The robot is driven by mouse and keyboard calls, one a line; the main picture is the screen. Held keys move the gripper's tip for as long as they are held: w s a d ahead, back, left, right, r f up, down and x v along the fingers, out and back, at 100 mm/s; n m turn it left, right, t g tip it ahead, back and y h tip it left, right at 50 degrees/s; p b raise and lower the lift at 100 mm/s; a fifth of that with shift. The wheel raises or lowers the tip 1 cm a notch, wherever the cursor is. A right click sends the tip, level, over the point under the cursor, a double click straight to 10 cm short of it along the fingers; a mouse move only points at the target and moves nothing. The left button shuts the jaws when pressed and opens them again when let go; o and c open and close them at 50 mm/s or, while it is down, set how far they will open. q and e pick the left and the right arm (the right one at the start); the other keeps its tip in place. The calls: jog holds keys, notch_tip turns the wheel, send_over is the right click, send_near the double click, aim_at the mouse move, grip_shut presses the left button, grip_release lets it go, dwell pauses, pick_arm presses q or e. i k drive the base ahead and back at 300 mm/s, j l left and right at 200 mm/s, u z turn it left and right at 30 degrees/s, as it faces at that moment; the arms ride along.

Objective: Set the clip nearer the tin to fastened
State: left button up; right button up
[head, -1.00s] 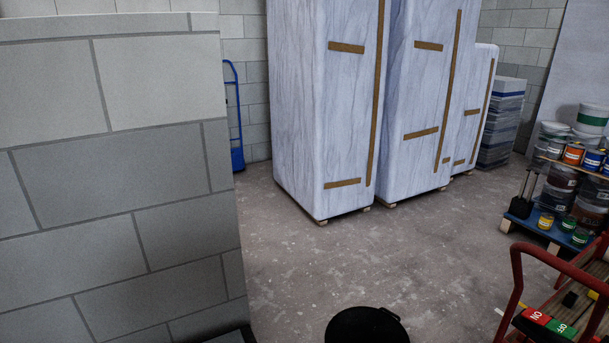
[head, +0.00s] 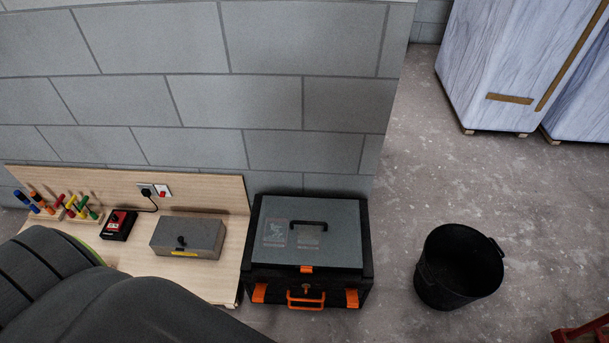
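A black toolbox (head: 245,262) with a grey lid and an orange front handle (head: 306,300) stands on the floor beside a low wooden bench. Its left orange clip (head: 259,293) and right orange clip (head: 352,298) sit on the front face. They are too small to tell whether either is fastened. A grey metal box (head: 190,236) with a yellow label, which looks like the tin, is on the bench left of the toolbox. The left clip is nearer to it. Neither gripper is in view; a dark grey part of my arm covers the lower left.
The bench (head: 228,268) also holds a red and black device (head: 118,225) and racks of coloured-handled tools (head: 60,207). A block wall (head: 250,100) stands behind. A black bucket (head: 432,290) is to the right, with open floor (head: 395,230) between it and the toolbox.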

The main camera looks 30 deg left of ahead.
aim_at(260, 288)
jog(key=u, duration=0.8)
jog(key=k+j, duration=0.15)
jog(key=l+u, duration=0.25)
jog(key=l, duration=0.25)
jog(key=l+u, duration=0.25)
jog(key=l, duration=0.25)
jog(key=j+z, duration=0.4)
jog(key=j, duration=0.35)
jog(key=j+z, duration=0.4)
jog(key=j, duration=0.4)
jog(key=k, duration=0.05)
